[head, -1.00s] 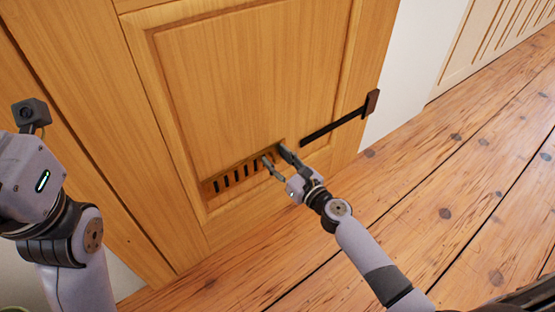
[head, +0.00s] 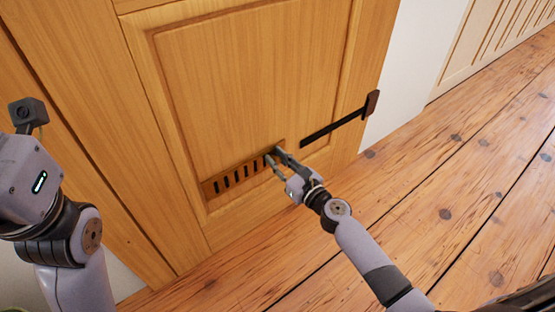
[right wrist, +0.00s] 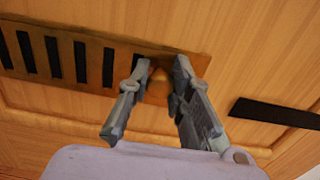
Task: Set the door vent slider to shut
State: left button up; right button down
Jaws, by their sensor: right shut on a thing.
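The door vent (head: 236,172) is a wooden strip with a row of dark slots, low on the wooden door (head: 245,80). Its slots show dark and open. In the right wrist view, the vent (right wrist: 92,48) runs from the left to the middle, and a small round wooden slider knob (right wrist: 159,85) sits at its right end. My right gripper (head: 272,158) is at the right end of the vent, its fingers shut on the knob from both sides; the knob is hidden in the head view. My left arm is at the left edge of the head view; its fingers are out of frame.
Plank floor (head: 440,200) lies clear at right. A white wall (head: 415,60) stands beyond the door.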

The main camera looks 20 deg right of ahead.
dwell(0.4)
jog(key=shift+w+d, duration=0.2)
jog(key=shift+d, duration=0.3)
jog(key=shift+w+d, duration=0.15)
jog(key=shift+d, duration=0.3)
jog(key=c, duration=1.4)
grip_release()
jog(key=shift+c, duration=0.2)
jog(key=shift+s, duration=0.15)
jog(key=v, duration=1.1)
jog(key=shift+s, duration=0.35)
jog(key=shift+d, duration=0.15)
